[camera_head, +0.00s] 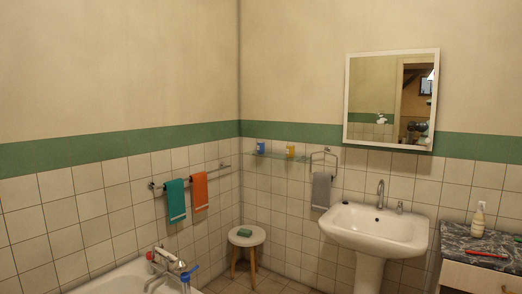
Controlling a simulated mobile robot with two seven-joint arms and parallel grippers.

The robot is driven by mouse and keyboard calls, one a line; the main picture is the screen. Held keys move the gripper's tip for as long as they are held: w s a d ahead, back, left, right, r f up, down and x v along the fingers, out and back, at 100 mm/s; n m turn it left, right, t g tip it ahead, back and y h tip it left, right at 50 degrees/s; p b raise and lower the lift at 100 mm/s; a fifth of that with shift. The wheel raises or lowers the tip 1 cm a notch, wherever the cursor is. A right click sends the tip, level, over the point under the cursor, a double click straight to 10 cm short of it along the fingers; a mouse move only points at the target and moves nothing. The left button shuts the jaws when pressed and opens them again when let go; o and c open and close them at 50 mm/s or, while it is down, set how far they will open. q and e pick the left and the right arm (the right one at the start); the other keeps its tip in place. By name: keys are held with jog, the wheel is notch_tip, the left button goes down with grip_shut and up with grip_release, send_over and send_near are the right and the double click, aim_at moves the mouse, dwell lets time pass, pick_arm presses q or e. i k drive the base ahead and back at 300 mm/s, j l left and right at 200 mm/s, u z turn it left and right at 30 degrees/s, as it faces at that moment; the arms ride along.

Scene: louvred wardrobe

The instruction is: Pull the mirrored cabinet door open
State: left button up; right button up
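The mirrored cabinet (389,100) hangs on the right-hand wall, above the white sink. Its door has a white frame around the mirror and looks shut. The mirror reflects a doorway and part of a room. Neither of my grippers shows in the head view.
A white pedestal sink (374,231) with a tap stands below the cabinet. A dark stone-topped counter (476,245) with a bottle is at the right. A stool (246,238) stands in the corner, and a bathtub (120,281) is at the lower left. A glass shelf (276,156) holds small items.

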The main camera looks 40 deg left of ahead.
aim_at(390, 96)
jog(key=i+j+z, duration=0.1)
jog(key=i+z, duration=0.4)
jog(key=i, duration=2.35)
jog(key=u, duration=1.45)
jog(key=i+l+u, duration=0.25)
jog(key=i+j, duration=0.05)
